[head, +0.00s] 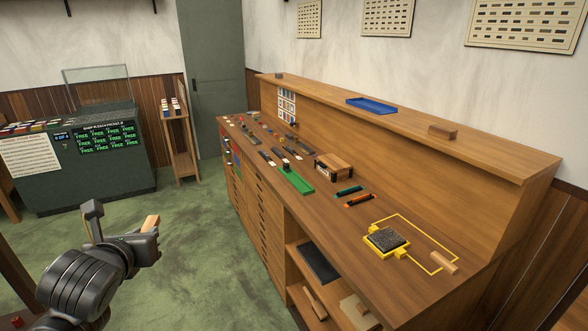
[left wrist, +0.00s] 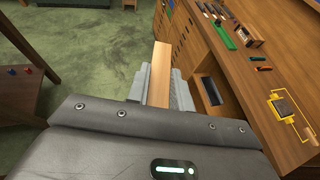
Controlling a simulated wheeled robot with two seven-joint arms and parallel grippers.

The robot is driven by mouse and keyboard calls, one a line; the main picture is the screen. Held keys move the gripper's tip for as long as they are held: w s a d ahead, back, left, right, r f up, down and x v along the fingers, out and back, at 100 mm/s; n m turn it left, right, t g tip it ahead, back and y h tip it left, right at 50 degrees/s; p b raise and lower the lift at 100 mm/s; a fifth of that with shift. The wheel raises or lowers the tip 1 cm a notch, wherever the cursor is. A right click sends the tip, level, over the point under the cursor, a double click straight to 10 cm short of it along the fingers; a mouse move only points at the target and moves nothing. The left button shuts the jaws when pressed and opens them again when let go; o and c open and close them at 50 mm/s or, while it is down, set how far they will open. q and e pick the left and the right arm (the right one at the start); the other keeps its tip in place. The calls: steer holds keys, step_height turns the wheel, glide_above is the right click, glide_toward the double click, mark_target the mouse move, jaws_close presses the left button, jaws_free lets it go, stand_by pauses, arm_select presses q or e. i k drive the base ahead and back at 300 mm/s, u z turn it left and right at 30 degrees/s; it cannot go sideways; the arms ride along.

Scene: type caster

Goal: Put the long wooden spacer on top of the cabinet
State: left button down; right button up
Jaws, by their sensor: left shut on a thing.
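My left gripper (head: 146,236) is shut on a long, light wooden spacer (head: 152,222), held over the green floor to the left of the cabinet. In the left wrist view the spacer (left wrist: 160,72) sticks out forward between the two fingers; its near end is hidden by the gripper body. The wooden cabinet (head: 400,240) runs along the wall, with drawers, open shelves, a worktop and a raised upper ledge (head: 490,151). The spacer is apart from the cabinet. My right gripper is not in view.
The ledge holds a blue tray (head: 371,105) and a brown block (head: 442,132), with bare wood between. The worktop carries a green tray (head: 297,180), a wooden box (head: 334,166), a dark pad in a yellow frame (head: 386,240) and a wooden piece (head: 444,262). Open floor lies left.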

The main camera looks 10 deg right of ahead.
mark_target(359, 252)
steer(key=k, duration=0.45)
steer(key=z, duration=0.9)
steer(key=i, duration=0.5)
steer(key=u, duration=0.05)
